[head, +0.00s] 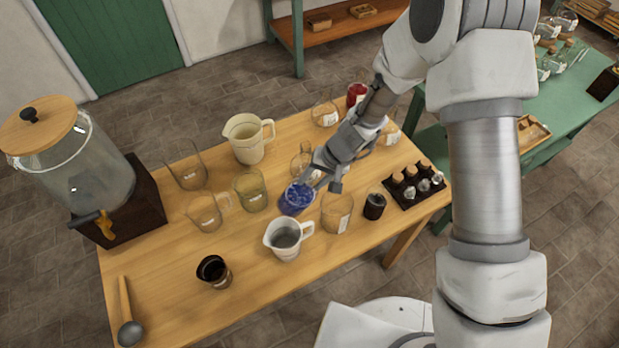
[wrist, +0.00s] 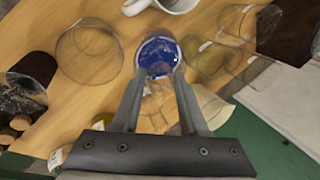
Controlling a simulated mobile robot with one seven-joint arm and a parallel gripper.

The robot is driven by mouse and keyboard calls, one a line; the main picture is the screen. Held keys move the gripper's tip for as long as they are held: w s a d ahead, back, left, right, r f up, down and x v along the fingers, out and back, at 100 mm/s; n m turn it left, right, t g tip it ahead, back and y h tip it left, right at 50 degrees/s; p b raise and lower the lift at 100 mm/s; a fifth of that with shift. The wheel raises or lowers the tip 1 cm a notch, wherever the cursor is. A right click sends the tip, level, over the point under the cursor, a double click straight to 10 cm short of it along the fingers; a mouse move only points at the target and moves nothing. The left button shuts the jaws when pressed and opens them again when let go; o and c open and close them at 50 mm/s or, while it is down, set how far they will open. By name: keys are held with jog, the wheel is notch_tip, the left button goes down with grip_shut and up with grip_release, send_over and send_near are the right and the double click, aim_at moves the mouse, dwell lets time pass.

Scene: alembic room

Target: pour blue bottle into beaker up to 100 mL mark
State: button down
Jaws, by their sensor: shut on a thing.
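The blue bottle (head: 294,201) is on or just above the middle of the wooden table; I cannot tell if its base touches. In the wrist view the bottle (wrist: 158,52) shows a round blue top between the fingertips. My gripper (head: 307,184) reaches down from the upper right and is shut on it; the fingers also show in the wrist view (wrist: 158,75). Several clear glass beakers stand around: one (head: 338,213) to its right, a greenish one (head: 250,192) to its left, another (head: 205,213) farther left. I cannot tell which has the 100 mL mark.
A white jug (head: 284,240) stands close in front of the bottle, and a cream jug (head: 247,140) behind left. A dark cup (head: 214,272), a ladle (head: 129,325) and a large dispenser (head: 95,165) are at left. A dark jar (head: 374,206) and vial rack (head: 415,186) are at right.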

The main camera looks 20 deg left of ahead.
jog(key=d+y+b, duration=0.1)
jog(key=y+b, duration=0.2)
jog(key=b, duration=0.1)
jog(key=d+f+y+b, duration=0.1)
jog(key=y+b, duration=0.1)
jog(key=b, duration=0.2)
jog(key=d+f+g+y+b, duration=0.1)
jog(key=y+b, duration=0.2)
jog(key=shift+w+d+f+y+b, duration=0.1)
jog(key=shift+w+d+y+b, duration=0.2)
jog(key=shift+b, duration=0.1)
jog(key=y+b, duration=0.1)
jog(key=b, duration=0.1)
jog(key=shift+d+f+b, duration=0.15)
jog(key=shift+d+b, duration=0.05)
jog(key=shift+b, duration=0.1)
jog(key=shift+r, duration=0.25)
jog(key=shift+g+y+b, duration=0.3)
jog(key=shift+y+b, duration=0.05)
jog(key=shift+y, duration=0.05)
dwell(5.3)
